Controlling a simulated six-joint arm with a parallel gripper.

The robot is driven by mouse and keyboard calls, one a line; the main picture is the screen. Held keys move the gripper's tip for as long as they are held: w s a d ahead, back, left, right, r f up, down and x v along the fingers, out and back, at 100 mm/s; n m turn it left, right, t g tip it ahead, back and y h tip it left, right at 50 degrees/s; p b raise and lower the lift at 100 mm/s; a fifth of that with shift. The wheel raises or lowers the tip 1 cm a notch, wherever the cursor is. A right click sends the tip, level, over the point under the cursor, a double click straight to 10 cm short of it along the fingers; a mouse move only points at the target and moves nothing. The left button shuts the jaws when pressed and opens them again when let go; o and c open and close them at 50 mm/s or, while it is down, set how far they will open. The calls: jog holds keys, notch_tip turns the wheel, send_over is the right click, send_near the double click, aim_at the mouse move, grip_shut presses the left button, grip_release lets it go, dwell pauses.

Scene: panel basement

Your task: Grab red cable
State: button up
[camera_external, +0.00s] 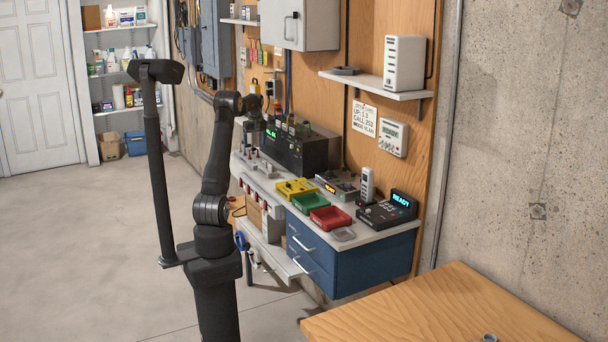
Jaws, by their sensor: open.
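My arm reaches up and over toward the workbench, and my gripper (250,130) is at its far end, above the left part of the bench. It is open, small and dark, and I see nothing held in it. I cannot make out a red cable for certain. Several small red parts (256,195) show along the front edge of the bench's left section, but they are too small to tell what they are. An orange-red loop (238,207) hangs low at the left end, partly hidden by my arm.
Blue drawers (340,262) are below. A wooden table (450,310) stands at front right. The floor at left is open.

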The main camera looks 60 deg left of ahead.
aim_at(254, 148)
jog(key=shift+s+a+f, duration=0.1)
jog(key=shift+s+f, duration=0.05)
jog(key=shift+f, duration=1.3)
jog(key=shift+s+a+f, duration=0.1)
jog(key=shift+s+f, duration=0.05)
jog(key=shift+f, duration=1.25)
jog(key=c, duration=1.1)
